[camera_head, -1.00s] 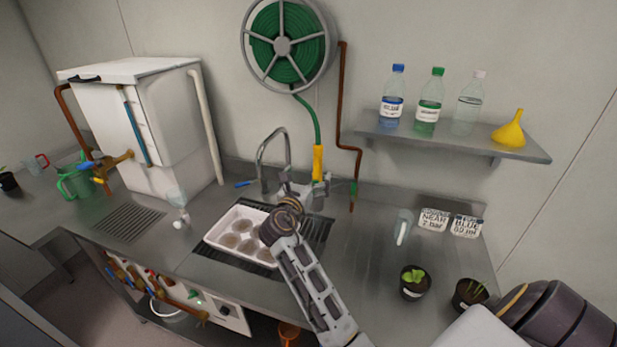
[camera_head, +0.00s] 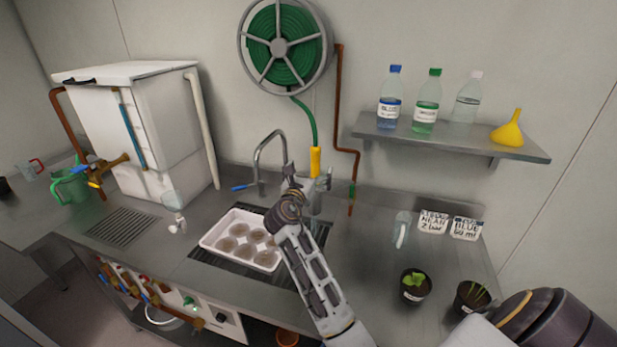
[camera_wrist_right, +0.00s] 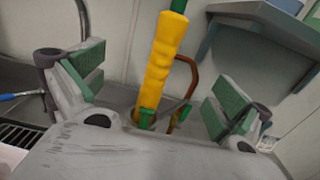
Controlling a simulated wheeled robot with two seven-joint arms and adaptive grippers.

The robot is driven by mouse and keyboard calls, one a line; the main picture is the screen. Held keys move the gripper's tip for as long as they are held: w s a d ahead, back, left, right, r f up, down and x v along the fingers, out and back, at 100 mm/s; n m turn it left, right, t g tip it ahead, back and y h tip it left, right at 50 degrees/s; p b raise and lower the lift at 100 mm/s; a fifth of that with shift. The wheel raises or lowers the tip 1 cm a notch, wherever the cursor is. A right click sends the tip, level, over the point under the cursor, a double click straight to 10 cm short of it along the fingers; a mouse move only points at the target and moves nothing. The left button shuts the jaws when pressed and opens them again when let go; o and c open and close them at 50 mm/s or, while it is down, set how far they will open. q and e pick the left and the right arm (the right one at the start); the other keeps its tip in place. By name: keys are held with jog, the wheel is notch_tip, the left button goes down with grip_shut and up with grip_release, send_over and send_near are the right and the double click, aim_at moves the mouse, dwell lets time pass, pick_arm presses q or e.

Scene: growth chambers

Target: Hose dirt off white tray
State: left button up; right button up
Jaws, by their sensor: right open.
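The white tray (camera_head: 240,238) with several round brown dirt patches sits on the dark sink grate. The green hose (camera_head: 305,118) comes down from a wall reel and ends in a yellow nozzle (camera_head: 315,162), which hangs upright by the wall behind the sink. My right gripper (camera_head: 308,180) is open at the lower end of the nozzle. In the right wrist view, the nozzle (camera_wrist_right: 162,62) stands between the spread green-padded fingers, apart from both. The gripper partly hides the nozzle's lower end in the head view. My left gripper is not in view.
The grey faucet (camera_head: 262,160) with a blue lever stands just left of my right gripper. A brown pipe (camera_head: 352,130) runs down the wall to the right. A shelf (camera_head: 450,138) holds bottles and a yellow funnel. Potted plants (camera_head: 414,285) stand at the right.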

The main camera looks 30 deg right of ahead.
aim_at(314, 166)
jog(key=shift+w+d, duration=0.2)
jog(key=shift+d, duration=0.05)
jog(key=shift+w+d+r+p, duration=0.1)
jog(key=shift+w+d+p, duration=0.3)
jog(key=shift+w+d, duration=0.15)
jog(key=shift+p+x, duration=0.6)
jog(key=shift+x, duration=1.05)
grip_shut()
dwell(0.6)
